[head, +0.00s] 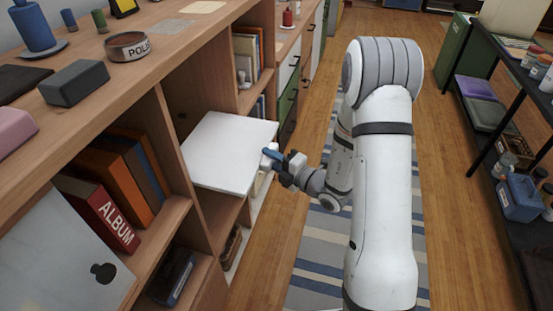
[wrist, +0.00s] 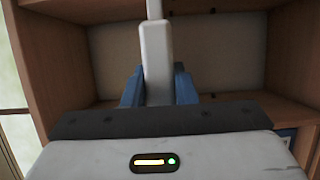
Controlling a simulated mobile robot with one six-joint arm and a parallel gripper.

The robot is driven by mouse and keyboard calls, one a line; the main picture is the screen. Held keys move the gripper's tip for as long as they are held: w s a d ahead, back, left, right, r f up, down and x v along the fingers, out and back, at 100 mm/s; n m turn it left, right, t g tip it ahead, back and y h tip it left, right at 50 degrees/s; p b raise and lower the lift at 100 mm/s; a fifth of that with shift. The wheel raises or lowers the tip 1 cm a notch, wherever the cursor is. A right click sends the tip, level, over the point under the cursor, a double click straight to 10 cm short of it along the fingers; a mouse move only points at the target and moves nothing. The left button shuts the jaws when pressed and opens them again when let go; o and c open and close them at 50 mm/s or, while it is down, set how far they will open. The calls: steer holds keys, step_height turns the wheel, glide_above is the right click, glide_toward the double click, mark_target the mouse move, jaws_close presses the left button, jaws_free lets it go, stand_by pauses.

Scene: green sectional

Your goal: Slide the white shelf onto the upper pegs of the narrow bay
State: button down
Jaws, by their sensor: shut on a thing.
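The white shelf (head: 228,148) is a flat, pale board in the head view. In the wrist view, the blue fingers of my gripper (wrist: 158,92) stand on both sides of a pale upright piece (wrist: 155,55).
Books (head: 110,205) fill the bay to the left, and more books (head: 248,58) stand in the bay beyond. A tin (head: 127,46) and a grey block (head: 73,83) lie on the cabinet top. A striped rug (head: 308,270) covers the floor. A black rack (head: 490,110) stands at right.

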mark_target(217, 146)
steer(key=shift+w+a+p, duration=0.1)
steer(key=shift+w+a, duration=0.85)
steer(key=shift+a, duration=1.65)
steer(key=shift+w+a+p, duration=0.15)
steer(key=shift+w+a, duration=0.85)
steer(key=shift+a, duration=1.55)
steer(key=shift+w+a+p, duration=0.1)
steer(key=shift+w+a, duration=0.85)
steer(key=shift+a, duration=1.65)
steer(key=shift+f+b, duration=0.65)
steer(key=shift+f, duration=0.2)
steer(key=c, duration=0.6)
jaws_free()
steer(key=shift+f, duration=0.15)
steer(key=shift+d, duration=0.1)
steer(key=shift+s+d, duration=0.6)
steer(key=shift+d, duration=0.95)
steer(key=shift+s+d, duration=0.6)
steer(key=shift+d, duration=0.95)
steer(key=shift+s+d, duration=0.6)
steer(key=shift+d, duration=0.95)
